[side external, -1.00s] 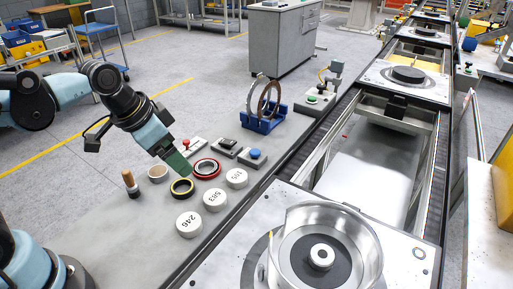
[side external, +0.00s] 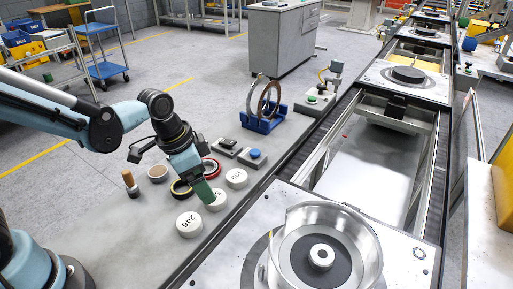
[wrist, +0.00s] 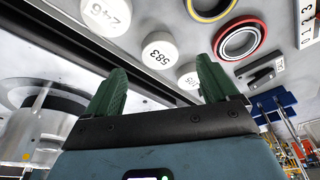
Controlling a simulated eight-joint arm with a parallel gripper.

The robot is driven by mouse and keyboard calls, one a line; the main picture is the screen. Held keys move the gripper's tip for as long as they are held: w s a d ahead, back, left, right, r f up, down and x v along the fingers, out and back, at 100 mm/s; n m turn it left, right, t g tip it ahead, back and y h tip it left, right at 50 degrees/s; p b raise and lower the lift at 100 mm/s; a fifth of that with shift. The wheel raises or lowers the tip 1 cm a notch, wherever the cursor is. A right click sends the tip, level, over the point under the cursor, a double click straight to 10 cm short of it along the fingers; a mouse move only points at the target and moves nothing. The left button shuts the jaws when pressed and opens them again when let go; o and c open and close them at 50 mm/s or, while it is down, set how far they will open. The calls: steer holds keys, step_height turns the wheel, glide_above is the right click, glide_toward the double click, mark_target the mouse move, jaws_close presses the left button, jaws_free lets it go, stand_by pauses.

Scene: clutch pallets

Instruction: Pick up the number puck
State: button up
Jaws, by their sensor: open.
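Three white round number pucks lie in a row on the grey bench. Puck 246 (side external: 189,225) is nearest the side camera, and it shows at the top of the wrist view (wrist: 106,14). Puck 583 (side external: 219,203) is in the middle, partly hidden by my gripper (side external: 204,192); the wrist view shows its face (wrist: 159,52). The third puck (side external: 237,178), seemingly marked 105, is farthest and partly covered by a finger in the wrist view (wrist: 188,80). My gripper's green fingers (wrist: 160,80) are open and empty, with puck 583 showing between them; I cannot tell the height gap.
A yellow-black ring (side external: 180,189) and a red ring (side external: 211,168) lie close beside the pucks. A wooden-handled tool (side external: 130,184) stands to the left. A blue-button box (side external: 253,157) and a blue ring stand (side external: 263,122) are behind. The conveyor runs along the right.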

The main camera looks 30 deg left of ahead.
steer(key=shift+w+x, duration=0.2)
steer(key=shift+x, duration=2.65)
steer(key=shift+d, duration=0.15)
steer(key=shift+r, duration=0.1)
steer(key=c, duration=1.1)
